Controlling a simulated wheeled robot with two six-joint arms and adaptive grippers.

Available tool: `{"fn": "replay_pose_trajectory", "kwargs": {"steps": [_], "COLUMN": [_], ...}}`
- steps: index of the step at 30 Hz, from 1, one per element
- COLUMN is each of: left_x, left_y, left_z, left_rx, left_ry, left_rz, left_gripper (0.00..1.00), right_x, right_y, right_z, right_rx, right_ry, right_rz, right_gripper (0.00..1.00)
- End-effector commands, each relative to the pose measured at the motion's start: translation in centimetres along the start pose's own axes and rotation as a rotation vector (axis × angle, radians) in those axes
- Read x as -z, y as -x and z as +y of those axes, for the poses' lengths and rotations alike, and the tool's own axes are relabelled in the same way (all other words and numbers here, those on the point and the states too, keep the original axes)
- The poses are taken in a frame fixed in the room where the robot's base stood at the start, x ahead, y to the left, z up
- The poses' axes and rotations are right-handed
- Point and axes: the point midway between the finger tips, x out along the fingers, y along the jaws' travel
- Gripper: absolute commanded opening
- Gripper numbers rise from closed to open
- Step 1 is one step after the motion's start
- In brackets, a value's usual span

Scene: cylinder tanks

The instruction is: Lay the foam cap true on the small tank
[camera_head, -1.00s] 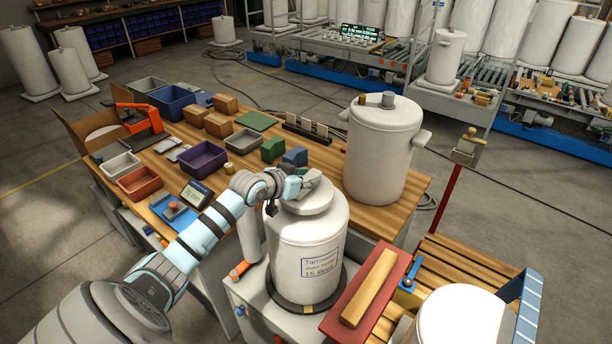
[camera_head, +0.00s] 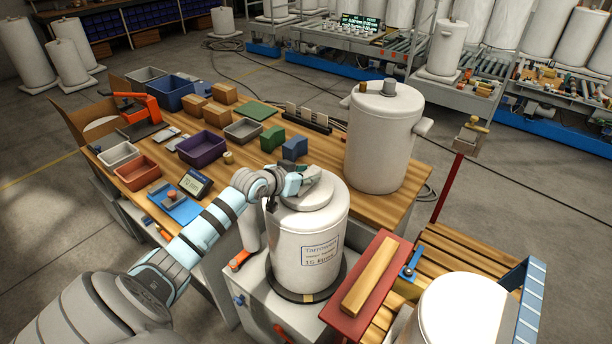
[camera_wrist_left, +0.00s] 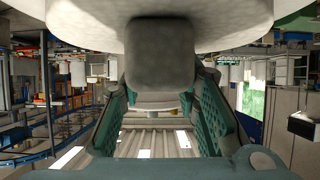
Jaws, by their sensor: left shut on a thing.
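The small tank (camera_head: 300,245) is a white cylinder with a printed label, upright on a dark round base in the middle of the head view. The foam cap (camera_head: 318,197) is a pale round disc at the tank's top. My left gripper (camera_head: 312,174) is over the cap, shut on its upright grip. In the left wrist view the grey grip block (camera_wrist_left: 163,55) sits between my finger pads, with the cap's pale disc (camera_wrist_left: 85,14) above it in the picture. I cannot tell whether the cap rests flat on the tank or hovers slightly. My right gripper is not in view.
A larger white tank (camera_head: 380,150) stands behind on the wooden bench (camera_head: 335,155). Bins, blocks and a small display (camera_head: 195,183) lie on the bench at left. A red board with a wooden bar (camera_head: 368,275) and another white cylinder (camera_head: 465,310) are close at right.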

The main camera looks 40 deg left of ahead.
Motion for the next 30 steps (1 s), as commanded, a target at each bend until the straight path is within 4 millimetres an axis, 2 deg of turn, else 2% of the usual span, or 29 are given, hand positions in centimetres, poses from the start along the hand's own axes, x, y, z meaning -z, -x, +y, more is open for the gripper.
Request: {"fn": "replay_pose_trajectory", "kwargs": {"steps": [9, 10, 14, 24, 26, 30], "left_x": [-0.4, -0.4, -0.3, -0.4, -0.4, -0.4], "left_y": [-0.2, -0.2, -0.2, 0.2, 0.9, 4.0], "left_z": [0.0, 0.0, 0.0, -0.1, -0.2, -0.2], "left_rx": [0.000, 0.000, 0.000, 0.002, 0.003, 0.003], "left_ry": [0.000, 0.000, 0.000, -0.001, -0.004, -0.009], "left_rz": [0.000, 0.000, 0.000, -0.001, -0.001, -0.002], "left_gripper": [0.02, 0.31, 0.52, 0.53, 0.53, 0.53], "right_x": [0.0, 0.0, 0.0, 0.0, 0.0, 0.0], "right_y": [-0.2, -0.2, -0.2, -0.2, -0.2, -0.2], "right_z": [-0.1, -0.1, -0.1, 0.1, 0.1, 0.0], "right_rx": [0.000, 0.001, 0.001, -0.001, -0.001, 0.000], "right_ry": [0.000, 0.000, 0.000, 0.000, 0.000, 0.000], "right_rz": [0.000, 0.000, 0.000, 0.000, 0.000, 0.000], "right_gripper": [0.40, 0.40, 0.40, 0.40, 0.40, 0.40]}}
